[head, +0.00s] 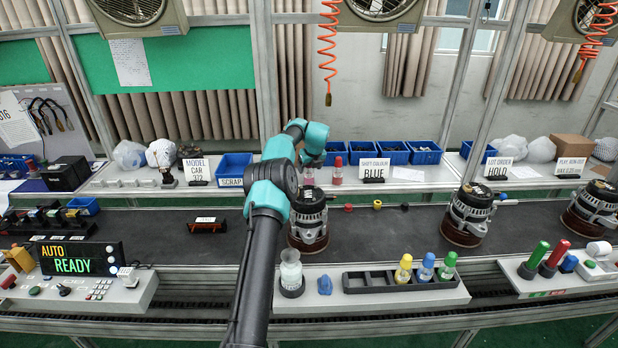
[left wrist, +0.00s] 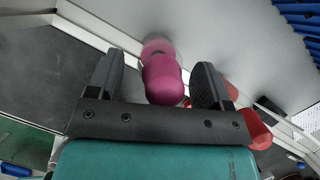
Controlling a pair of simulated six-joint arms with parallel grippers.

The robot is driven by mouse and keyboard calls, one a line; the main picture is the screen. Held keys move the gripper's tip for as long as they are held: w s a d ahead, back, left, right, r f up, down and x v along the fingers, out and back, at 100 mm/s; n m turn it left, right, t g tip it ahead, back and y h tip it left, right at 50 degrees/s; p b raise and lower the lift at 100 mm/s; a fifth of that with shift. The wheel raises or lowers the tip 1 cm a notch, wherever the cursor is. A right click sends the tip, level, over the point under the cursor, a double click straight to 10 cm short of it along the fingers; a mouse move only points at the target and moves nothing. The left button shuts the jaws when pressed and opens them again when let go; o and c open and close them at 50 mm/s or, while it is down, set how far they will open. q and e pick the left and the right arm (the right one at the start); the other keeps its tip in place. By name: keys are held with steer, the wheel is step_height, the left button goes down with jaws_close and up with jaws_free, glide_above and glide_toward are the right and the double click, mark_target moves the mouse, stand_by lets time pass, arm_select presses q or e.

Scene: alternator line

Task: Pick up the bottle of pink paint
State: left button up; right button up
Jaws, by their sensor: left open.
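The pink paint bottle (left wrist: 163,80) has a rounded magenta cap and a pale body, and lies between my left gripper's fingers in the left wrist view. In the head view a pink bottle (head: 309,178) shows just below my left gripper (head: 311,158), on the back shelf, partly hidden. The left gripper, also in the left wrist view (left wrist: 160,85), is open, with a gap visible beside the bottle. A red-capped bottle (head: 337,170) stands just to the right; red caps (left wrist: 255,128) show beyond the right finger in the wrist view. My right gripper is not in view.
Blue bins (head: 362,151) stand behind and right of the bottles, and a SCRAP bin (head: 233,168) to the left. The dark conveyor (head: 380,230) in front carries alternators (head: 308,222). A front rack (head: 400,280) holds yellow, blue and green capped bottles.

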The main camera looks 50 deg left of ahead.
arm_select(q)
steer(key=shift+c, duration=0.5)
steer(key=c, duration=1.2)
